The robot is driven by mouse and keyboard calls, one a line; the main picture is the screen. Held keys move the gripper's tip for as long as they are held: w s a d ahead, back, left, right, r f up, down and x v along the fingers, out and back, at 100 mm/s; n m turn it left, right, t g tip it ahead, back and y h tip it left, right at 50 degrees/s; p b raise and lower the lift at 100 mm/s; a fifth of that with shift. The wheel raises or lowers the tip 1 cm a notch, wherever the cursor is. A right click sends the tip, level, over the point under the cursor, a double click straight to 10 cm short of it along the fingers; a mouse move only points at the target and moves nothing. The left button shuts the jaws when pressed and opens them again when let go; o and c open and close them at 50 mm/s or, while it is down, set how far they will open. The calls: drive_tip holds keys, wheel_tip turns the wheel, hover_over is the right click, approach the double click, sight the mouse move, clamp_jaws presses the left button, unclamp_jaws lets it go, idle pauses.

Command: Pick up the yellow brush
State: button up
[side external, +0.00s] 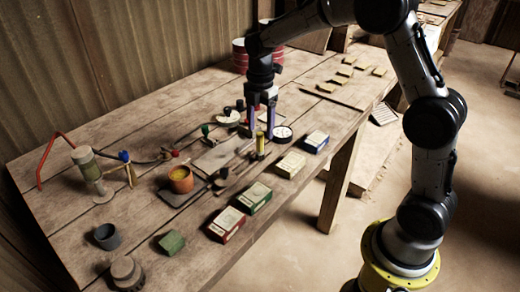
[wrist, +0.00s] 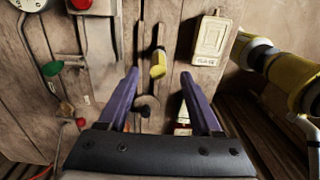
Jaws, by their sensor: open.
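The yellow brush (side external: 260,145) stands out as a small yellow piece with a dark end on the wooden table, near the table's middle. In the wrist view the yellow brush (wrist: 158,64) lies ahead of my fingertips, roughly between them. My gripper (side external: 262,122) is open above and beside the brush, with its two purple fingers pointing down. Whether a finger touches the brush cannot be told.
Boxes in yellow (side external: 291,163), blue (side external: 315,141), green (side external: 254,197) and red (side external: 227,224) line the table's front edge. A round gauge (side external: 283,132) is close to the gripper. An orange pot (side external: 181,179) and a grey cup (side external: 107,236) stand left.

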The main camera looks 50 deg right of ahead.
sight(260, 148)
wheel_tip(260, 148, down, 8)
drive_tip(key=shift+w+f, duration=0.1)
idle(0.4)
drive_tip(key=shift+c, duration=0.3)
clamp_jaws()
